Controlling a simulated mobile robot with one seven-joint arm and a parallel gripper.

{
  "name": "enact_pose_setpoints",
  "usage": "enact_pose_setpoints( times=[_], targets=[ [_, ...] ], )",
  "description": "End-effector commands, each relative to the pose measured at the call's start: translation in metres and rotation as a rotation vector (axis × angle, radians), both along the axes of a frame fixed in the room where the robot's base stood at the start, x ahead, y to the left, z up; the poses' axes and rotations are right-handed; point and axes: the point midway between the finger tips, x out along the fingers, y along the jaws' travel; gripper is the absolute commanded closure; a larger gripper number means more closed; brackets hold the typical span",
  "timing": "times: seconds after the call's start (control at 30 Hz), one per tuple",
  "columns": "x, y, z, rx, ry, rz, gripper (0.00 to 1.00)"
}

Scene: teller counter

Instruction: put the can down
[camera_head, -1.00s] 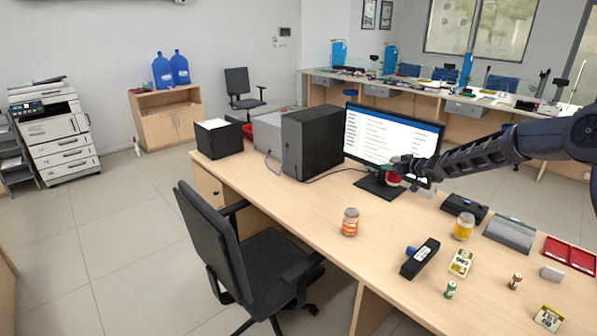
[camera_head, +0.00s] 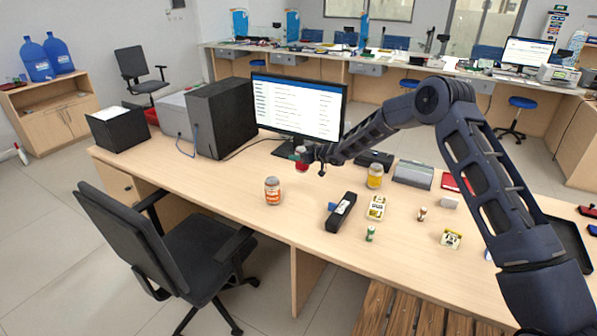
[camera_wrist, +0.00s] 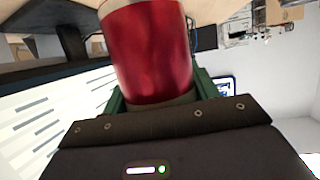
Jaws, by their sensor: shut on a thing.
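A red can (camera_head: 301,157) is held by my gripper (camera_head: 306,156) above the desk, in front of the monitor stand. In the wrist view the can (camera_wrist: 150,50) fills the upper middle, between the green-edged fingers, with my gripper (camera_wrist: 158,100) shut on it. In the head view the can looks small and partly covered by the gripper, so I cannot tell how far its base is from the desk top (camera_head: 225,175).
A jar with an orange label (camera_head: 272,191) stands to the left front. A yellow jar (camera_head: 375,176), a black device (camera_head: 340,212), a card box (camera_head: 376,208) and small batteries lie right. The monitor (camera_head: 298,105) stands behind. Bare desk lies between the jar and the black device.

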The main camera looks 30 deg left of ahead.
Motion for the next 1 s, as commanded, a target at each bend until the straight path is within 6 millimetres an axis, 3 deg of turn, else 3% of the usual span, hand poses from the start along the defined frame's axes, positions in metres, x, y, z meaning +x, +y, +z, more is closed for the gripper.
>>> enact_pose_setpoints(
  times=[0.2,0.47,0.7,1.0],
  targets=[
    [-0.001,0.001,-0.035,0.000,0.000,0.001,0.75],
    [0.000,0.001,-0.050,0.000,0.000,0.000,0.75],
    [0.000,0.000,-0.081,-0.001,0.001,0.000,0.75],
    [0.000,0.000,-0.085,0.002,0.000,0.000,0.75]
  ],
)
